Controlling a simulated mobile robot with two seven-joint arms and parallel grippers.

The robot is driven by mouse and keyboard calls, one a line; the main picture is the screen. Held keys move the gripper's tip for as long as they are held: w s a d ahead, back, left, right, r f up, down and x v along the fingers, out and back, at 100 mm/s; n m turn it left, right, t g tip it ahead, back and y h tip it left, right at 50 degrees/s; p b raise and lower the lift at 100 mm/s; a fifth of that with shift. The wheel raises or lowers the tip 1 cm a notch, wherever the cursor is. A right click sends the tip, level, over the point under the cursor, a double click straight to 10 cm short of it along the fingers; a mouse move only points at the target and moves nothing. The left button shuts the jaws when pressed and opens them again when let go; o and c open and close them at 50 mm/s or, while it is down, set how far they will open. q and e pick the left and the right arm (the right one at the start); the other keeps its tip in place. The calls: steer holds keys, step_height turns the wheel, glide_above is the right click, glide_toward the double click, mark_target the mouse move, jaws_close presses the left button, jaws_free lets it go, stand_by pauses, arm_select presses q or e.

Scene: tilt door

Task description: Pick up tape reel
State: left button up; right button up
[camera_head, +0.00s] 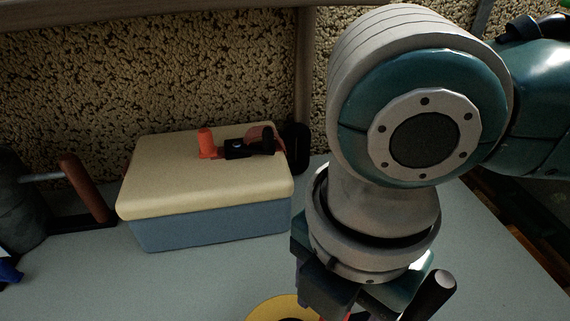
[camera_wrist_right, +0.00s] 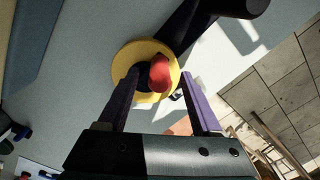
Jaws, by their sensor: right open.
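The tape reel shows as a yellow disc (camera_wrist_right: 126,62) with a red knob-like part (camera_wrist_right: 160,73) at its middle in the right wrist view. A dark handle extends from it to the upper right. In the head view only part of the yellow disc (camera_head: 272,306) shows at the bottom edge, partly hidden by my right arm. My right gripper (camera_wrist_right: 161,76) is open, its two purple fingers reaching over the disc on either side of the red part. Whether the fingers touch it I cannot tell. My left gripper is not in view.
A cooler box (camera_head: 210,235), blue with a cream lid, stands behind on the grey table (camera_head: 180,285). An orange and black object (camera_head: 235,148) lies on its lid. A dark tool with a red-brown handle (camera_head: 87,188) stands at left. A textured wall is behind.

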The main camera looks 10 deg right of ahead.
steer(key=shift+f, duration=0.25)
jaws_close()
stand_by(0.3)
stand_by(0.9)
